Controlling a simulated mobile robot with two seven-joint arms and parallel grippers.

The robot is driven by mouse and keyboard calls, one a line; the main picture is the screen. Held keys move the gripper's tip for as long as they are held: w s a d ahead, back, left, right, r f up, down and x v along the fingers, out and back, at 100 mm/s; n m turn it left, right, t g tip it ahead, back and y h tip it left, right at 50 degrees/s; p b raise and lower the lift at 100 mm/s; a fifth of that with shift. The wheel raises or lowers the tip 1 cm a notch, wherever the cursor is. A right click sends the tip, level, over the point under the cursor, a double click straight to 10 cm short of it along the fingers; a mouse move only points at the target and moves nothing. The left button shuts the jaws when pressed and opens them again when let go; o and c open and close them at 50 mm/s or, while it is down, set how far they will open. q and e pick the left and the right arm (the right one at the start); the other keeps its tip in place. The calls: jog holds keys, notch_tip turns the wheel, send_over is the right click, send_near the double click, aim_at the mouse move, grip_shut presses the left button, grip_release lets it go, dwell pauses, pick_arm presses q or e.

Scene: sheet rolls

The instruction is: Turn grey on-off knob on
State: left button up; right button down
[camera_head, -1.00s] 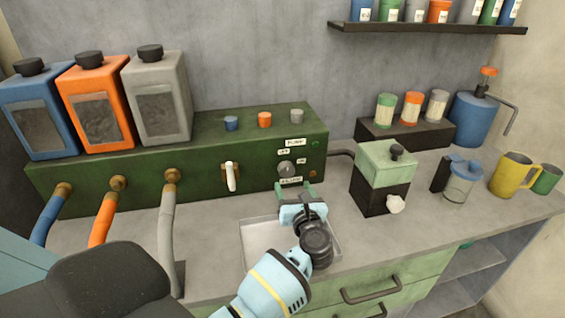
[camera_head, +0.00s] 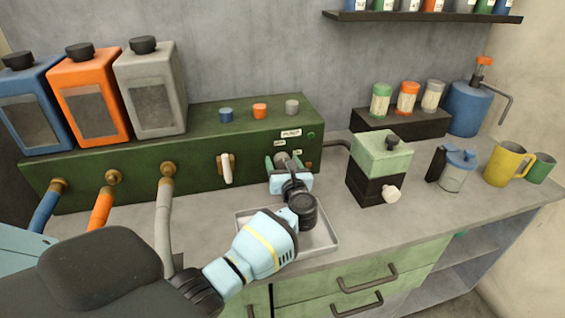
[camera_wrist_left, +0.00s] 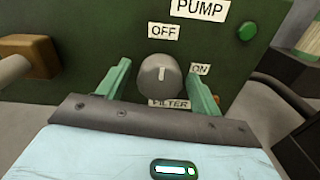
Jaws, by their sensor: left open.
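The grey on-off knob (camera_wrist_left: 159,75) sits on the front of the green panel, below the OFF label (camera_wrist_left: 164,31) and left of the ON label (camera_wrist_left: 199,69). Its white mark points up toward OFF. In the left wrist view my left gripper (camera_wrist_left: 162,80) is open, with one green finger on each side of the knob and a visible gap to each. In the head view my left gripper (camera_head: 283,163) is at the panel and hides most of the knob. My right gripper is not in view.
The green pump box (camera_head: 130,160) bears blue, orange and grey canisters, with hoses at its front. A white lever (camera_head: 227,170) is left of the gripper. A metal tray (camera_head: 322,240) lies below the arm. A green-black device (camera_head: 380,165) stands to the right.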

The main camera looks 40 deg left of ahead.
pick_arm(q)
jog(key=shift+w+a, duration=0.2)
jog(key=shift+a, duration=0.05)
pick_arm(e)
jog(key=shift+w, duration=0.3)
pick_arm(q)
jog(key=c, duration=1)
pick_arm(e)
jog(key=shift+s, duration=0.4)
